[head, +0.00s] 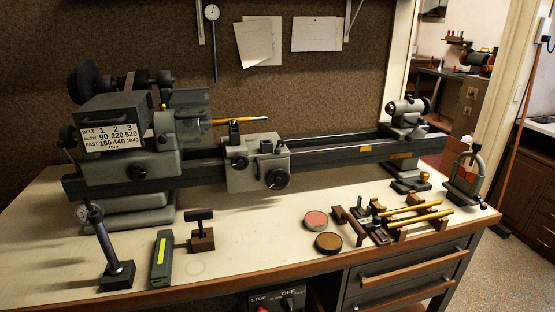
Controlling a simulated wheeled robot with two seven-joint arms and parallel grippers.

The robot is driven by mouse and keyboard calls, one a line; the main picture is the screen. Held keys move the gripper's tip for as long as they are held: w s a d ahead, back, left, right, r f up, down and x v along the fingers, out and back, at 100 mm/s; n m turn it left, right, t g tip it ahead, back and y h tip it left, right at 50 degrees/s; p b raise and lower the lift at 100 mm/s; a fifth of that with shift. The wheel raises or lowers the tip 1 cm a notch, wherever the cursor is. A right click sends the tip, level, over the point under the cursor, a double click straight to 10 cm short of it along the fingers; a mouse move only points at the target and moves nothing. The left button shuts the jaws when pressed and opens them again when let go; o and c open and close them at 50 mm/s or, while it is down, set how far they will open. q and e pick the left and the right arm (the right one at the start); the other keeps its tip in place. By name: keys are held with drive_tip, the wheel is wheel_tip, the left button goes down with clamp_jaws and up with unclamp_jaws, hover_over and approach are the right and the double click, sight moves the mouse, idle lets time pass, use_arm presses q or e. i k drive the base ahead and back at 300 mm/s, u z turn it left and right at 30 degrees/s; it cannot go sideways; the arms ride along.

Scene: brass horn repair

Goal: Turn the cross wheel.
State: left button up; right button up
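A grey lathe stands on the workbench (230,262). Its carriage (250,178) sits near the middle of the bed (335,158). A round black handwheel (277,179) is on the lower right of the carriage front. A smaller dark round knob (240,162) is at the carriage's upper left. I cannot tell for certain which of these two is the cross wheel. Nothing touches either one. A brass-coloured rod (240,120) extends right from the guarded headstock above the carriage. Neither of my grippers shows in the head view.
The tailstock (404,117) is at the bed's right end. A dial stand (115,262), green box (161,258), small block tool (202,238), two round tins (328,242) and a wooden rack with brass tubes (400,220) line the front. The bench before the carriage is largely clear.

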sight(239, 162)
drive_tip(key=z, duration=1.95)
drive_tip(key=k, duration=0.65)
drive_tip(key=u, duration=1.75)
drive_tip(key=i, duration=0.5)
